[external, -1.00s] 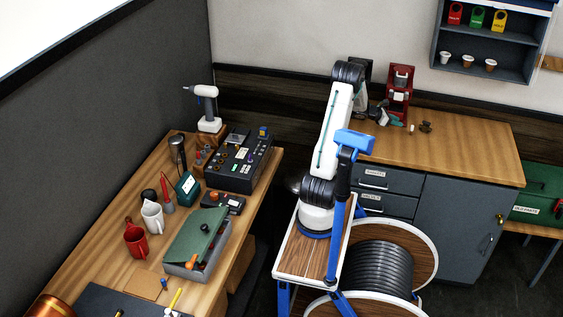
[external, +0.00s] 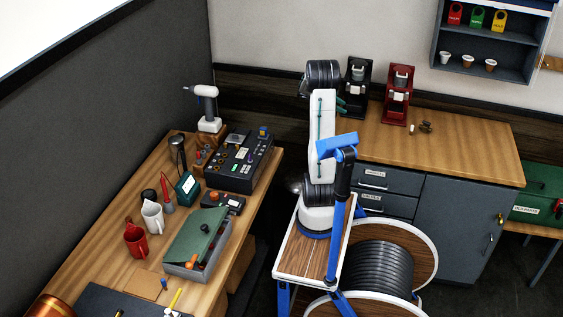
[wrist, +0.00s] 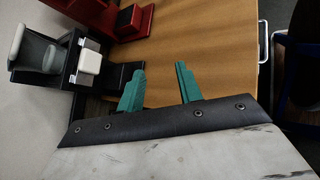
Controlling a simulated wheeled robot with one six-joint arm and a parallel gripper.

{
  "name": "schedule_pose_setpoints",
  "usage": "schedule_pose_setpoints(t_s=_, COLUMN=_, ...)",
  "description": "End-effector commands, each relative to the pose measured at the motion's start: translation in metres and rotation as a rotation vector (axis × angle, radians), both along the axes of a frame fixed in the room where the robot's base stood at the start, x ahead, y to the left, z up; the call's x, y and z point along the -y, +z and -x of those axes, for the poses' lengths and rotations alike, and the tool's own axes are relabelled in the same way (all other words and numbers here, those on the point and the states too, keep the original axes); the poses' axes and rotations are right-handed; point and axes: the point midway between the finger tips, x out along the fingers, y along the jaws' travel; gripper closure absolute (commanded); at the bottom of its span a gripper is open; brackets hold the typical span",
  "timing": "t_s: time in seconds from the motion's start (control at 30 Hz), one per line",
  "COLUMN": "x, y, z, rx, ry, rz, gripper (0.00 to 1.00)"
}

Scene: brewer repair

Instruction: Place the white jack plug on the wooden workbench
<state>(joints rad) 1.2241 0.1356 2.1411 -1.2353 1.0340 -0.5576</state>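My gripper (wrist: 159,68) has two teal fingers standing apart with nothing between them. In the external view the gripper (external: 341,105) is partly hidden behind my arm, near the black brewer and over the left end of the back counter. I cannot make out the white jack plug for certain. A tiny white piece (external: 412,129) stands on the back counter, in front of the red brewer; it is too small to identify. The wooden workbench (external: 112,232) runs along the left wall, far from my gripper.
The black brewer (external: 356,84) and red brewer (external: 398,92) stand on the wooden back counter (external: 470,152).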

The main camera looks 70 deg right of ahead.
Motion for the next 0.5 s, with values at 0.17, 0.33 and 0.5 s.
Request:
schedule_pose_setpoints(t_s=0.17, x=-0.1, y=0.025, z=-0.11, rx=0.266, ry=0.013, rz=0.066, gripper=0.65)
schedule_pose_setpoints(t_s=0.33, x=-0.21, y=0.032, z=-0.174, rx=0.518, ry=0.007, rz=0.031, gripper=0.65)
schedule_pose_setpoints(t_s=0.5, x=-0.326, y=0.031, z=-0.203, rx=0.742, ry=-0.007, rz=-0.093, gripper=0.65)
